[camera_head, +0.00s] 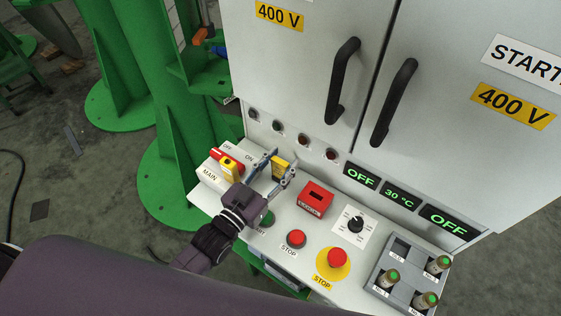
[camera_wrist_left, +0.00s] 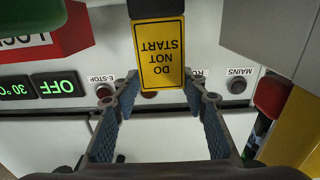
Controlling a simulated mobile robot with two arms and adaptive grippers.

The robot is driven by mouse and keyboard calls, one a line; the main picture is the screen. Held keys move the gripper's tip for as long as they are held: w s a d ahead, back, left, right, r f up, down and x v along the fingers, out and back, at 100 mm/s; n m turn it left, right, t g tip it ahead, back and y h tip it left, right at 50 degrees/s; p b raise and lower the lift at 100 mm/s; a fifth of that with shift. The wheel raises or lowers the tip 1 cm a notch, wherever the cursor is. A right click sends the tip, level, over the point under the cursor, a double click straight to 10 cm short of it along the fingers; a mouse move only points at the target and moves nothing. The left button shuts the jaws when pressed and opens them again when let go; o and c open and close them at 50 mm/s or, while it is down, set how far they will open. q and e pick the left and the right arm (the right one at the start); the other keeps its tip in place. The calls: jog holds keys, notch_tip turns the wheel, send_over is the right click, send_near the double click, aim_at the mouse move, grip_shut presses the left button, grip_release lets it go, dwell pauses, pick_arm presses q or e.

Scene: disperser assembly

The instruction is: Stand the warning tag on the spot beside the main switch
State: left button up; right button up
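The yellow warning tag (camera_head: 280,169), lettered DO NOT START, is upright over the panel top, right of the main switch (camera_head: 228,163). It also shows upside down in the left wrist view (camera_wrist_left: 160,50). My left gripper (camera_head: 284,160) has its fingers spread, with the tag between or just beyond the fingertips; in the wrist view the tips (camera_wrist_left: 160,80) are close to its side edges. I cannot tell whether they touch it, or whether its base rests on the panel. The spot is hidden. My right gripper is not in view.
A red lock box (camera_head: 315,198) stands right of the tag. A green start button (camera_head: 266,218), red stop button (camera_head: 296,238), emergency stop (camera_head: 337,258) and fuse tray (camera_head: 400,250) lie nearer or farther right. The cabinet front (camera_head: 290,90) rises behind.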

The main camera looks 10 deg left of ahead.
pick_arm(q)
jog(key=shift+o, duration=1.1)
jog(key=shift+s+f, duration=0.15)
jog(key=shift+f, duration=0.45)
jog(key=shift+r, duration=0.2)
jog(key=shift+r+p, duration=0.45)
jog(key=shift+r, duration=0.05)
jog(key=p+v, duration=0.1)
jog(key=v, duration=0.4)
jog(key=p+v, duration=0.2)
jog(key=v, duration=0.3)
jog(key=shift+s+a+r, duration=0.2)
jog(key=shift+s, duration=0.1)
jog(key=shift+s+a, duration=0.2)
jog(key=shift+s, duration=0.25)
